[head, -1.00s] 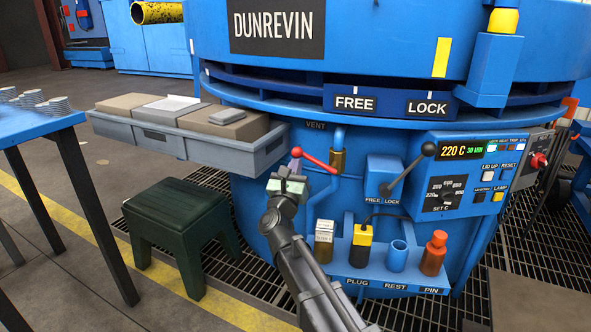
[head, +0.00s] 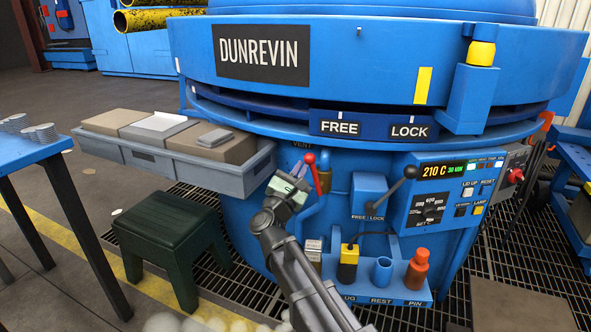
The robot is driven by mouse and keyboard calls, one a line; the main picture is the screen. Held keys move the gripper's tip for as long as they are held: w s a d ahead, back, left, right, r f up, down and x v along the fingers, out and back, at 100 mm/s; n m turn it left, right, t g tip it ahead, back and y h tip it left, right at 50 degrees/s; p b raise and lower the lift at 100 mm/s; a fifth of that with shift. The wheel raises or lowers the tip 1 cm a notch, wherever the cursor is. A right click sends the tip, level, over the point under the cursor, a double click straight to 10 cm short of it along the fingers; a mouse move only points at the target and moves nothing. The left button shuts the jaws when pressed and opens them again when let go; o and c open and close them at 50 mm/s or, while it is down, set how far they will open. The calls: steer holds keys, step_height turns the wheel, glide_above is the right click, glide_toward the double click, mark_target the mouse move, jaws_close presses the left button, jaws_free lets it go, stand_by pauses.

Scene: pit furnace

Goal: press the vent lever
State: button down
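The vent lever (head: 315,174) is a red bar with a round red knob at its upper end, under the VENT label on the blue furnace front. It stands steeply, leaning slightly left at the top, beside a brass fitting (head: 325,183) on a blue pipe. My gripper (head: 295,181) is just left of the lever, its pale fingertips pointing up and right toward the bar. I cannot tell whether they touch it. The fingers are small and overlap in this view, so their opening is unclear.
A grey tray of boxes (head: 205,166) juts out at upper left of my gripper. A black-knobbed FREE/LOCK lever (head: 396,187) and a control panel (head: 445,190) stand right. A shelf with plugs (head: 370,288) is below. A dark green stool (head: 172,232) stands left. White puffs (head: 215,323) show at the bottom edge.

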steer(key=shift+d+r+p, duration=0.35)
steer(key=shift+d+r, duration=0.15)
steer(key=shift+d, duration=0.35)
steer(key=shift+d+r, duration=0.1)
steer(key=shift+d, duration=0.05)
steer(key=s+a+f+b, duration=0.2)
steer(key=s+a, duration=0.3)
steer(key=s, duration=0.3)
steer(key=shift+s+a+f, duration=0.2)
steer(key=shift+a+f, duration=0.05)
steer(key=shift+a, duration=0.1)
